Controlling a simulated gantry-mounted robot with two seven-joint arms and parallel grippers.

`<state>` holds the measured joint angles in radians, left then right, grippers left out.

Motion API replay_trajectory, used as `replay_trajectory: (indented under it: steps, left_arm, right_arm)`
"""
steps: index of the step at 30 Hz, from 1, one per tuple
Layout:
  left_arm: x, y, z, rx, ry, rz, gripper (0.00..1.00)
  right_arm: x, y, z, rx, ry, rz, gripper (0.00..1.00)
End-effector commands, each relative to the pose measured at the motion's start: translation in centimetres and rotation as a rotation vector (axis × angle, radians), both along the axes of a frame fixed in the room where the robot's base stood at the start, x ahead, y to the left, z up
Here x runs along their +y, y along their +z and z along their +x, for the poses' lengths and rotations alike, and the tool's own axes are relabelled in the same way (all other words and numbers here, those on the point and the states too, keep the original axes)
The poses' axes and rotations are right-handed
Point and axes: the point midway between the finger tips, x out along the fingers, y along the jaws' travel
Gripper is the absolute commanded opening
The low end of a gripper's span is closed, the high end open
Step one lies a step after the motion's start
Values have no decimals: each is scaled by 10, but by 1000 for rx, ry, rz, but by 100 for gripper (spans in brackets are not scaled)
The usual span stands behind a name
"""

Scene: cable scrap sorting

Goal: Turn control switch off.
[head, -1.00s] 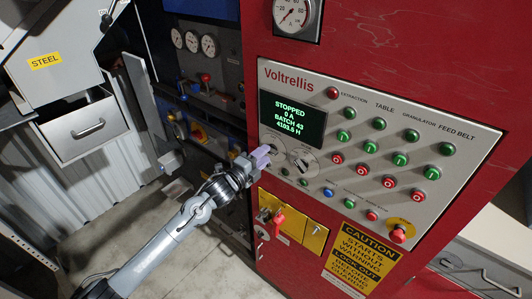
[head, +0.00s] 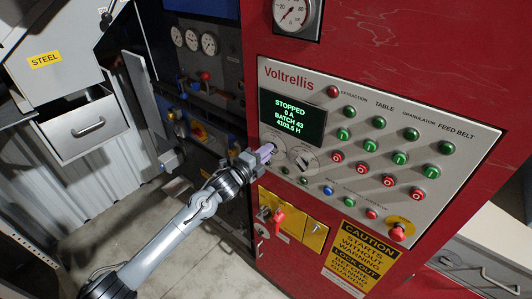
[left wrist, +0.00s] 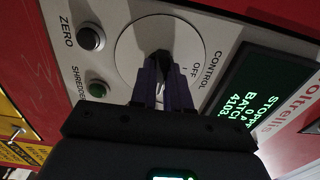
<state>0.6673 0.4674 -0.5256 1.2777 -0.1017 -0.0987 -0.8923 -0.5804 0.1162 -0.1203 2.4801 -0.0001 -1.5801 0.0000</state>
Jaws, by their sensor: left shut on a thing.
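The control switch (left wrist: 160,60) is a dark knob on a round pale dial marked CONTROL and OFF in the left wrist view. In the head view its dial (head: 274,143) is partly hidden behind my left gripper (head: 266,153). My left gripper's two purple fingers, also in the left wrist view (left wrist: 164,85), are shut on the knob. The fingers hide part of the knob, and I cannot tell exactly which mark it points to. My right gripper is not in view.
The red cabinet's panel has a display (head: 292,120) reading STOPPED and a second dial (head: 303,159) close by on the right. Several buttons (head: 336,157) fill the right side. A yellow plate with a red handle (head: 277,217) sits below. A grey STEEL bin (head: 88,128) stands left.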

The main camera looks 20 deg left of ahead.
Motion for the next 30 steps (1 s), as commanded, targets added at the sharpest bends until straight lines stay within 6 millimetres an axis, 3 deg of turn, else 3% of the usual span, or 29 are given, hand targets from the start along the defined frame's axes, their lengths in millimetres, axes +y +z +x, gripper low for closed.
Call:
replay_trajectory:
  steps: [14,30]
  left_arm:
    - [0,0,0,45,0,-130,0]
    - [0,0,0,201,1,-594,0]
  right_arm:
    - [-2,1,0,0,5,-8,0]
    - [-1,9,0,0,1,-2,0]
